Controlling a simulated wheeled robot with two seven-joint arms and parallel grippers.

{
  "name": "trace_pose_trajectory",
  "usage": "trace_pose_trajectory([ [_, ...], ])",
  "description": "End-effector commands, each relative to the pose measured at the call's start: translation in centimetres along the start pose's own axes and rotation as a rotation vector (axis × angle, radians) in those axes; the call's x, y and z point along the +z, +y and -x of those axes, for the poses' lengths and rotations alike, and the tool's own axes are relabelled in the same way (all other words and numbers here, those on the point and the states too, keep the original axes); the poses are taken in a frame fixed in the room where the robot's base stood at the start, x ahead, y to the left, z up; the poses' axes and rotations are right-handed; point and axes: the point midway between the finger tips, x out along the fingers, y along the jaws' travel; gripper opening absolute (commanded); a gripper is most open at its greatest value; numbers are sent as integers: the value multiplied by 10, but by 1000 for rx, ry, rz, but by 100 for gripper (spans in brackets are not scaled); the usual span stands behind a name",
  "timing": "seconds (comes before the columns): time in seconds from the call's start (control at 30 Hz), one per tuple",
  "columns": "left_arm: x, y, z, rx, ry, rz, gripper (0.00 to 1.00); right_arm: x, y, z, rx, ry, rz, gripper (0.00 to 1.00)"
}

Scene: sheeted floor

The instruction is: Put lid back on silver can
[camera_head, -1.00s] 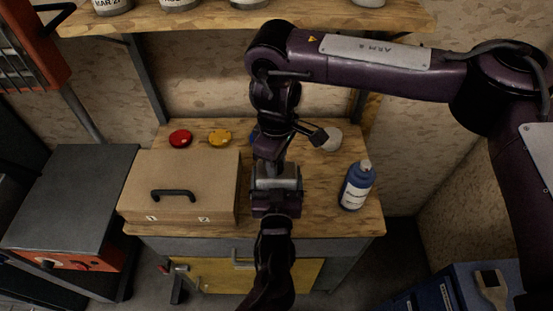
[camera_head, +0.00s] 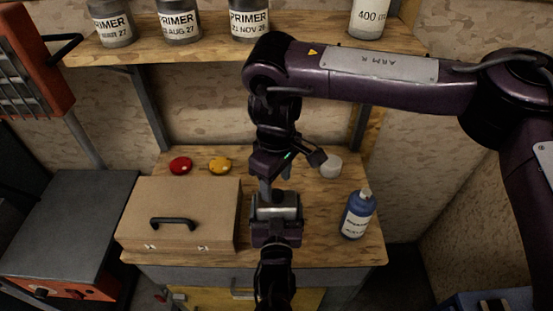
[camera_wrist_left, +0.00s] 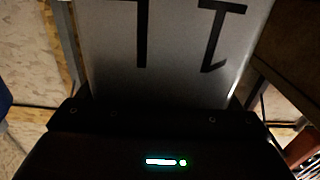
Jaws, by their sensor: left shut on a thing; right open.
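A silver can (camera_wrist_left: 180,50) with large dark lettering fills the upper left wrist view. My left gripper (camera_wrist_left: 160,112) is shut on it. In the head view, a silver cylinder that looks like this can (camera_head: 275,207) is at the end of my left arm, above the bench. My right gripper (camera_head: 274,182) is open just above and behind it, pointing down. A red round piece (camera_head: 180,166), a yellow one (camera_head: 220,166) and a white one (camera_head: 330,166) lie at the back of the bench. I cannot tell which is the can's lid.
A brown case (camera_head: 185,205) with a black handle covers the bench's left side. A blue bottle (camera_head: 357,214) stands at the right. Several primer cans (camera_head: 181,24) stand on the shelf (camera_head: 210,50) above. The bench (camera_head: 318,225) is bare between gripper and bottle.

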Motion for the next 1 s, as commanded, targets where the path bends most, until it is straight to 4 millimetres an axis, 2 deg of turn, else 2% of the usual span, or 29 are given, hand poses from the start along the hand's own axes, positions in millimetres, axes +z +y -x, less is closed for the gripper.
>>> trace_pose_trajectory([
  [0.03,0,0,0,0,1,0,23,-1,1,14,7,3,1,53],
  [0.2,0,0,0,0,1,0,23,0,1,49,6,2,1,53],
  [0.4,0,0,0,0,1,0,23,0,1,77,3,0,-1,53],
  [0.57,0,0,0,0,1,0,23,0,0,85,1,-1,-1,53],
  [0.8,0,0,0,0,1,0,23,0,0,85,0,-1,0,53],
  [0.83,0,0,0,0,1,0,89,0,0,85,0,-1,0,53],
  [0.9,0,0,0,0,1,0,98,0,0,85,0,-1,0,53],
  [1.0,0,0,0,0,1,0,100,0,0,85,0,-1,0,53],
])
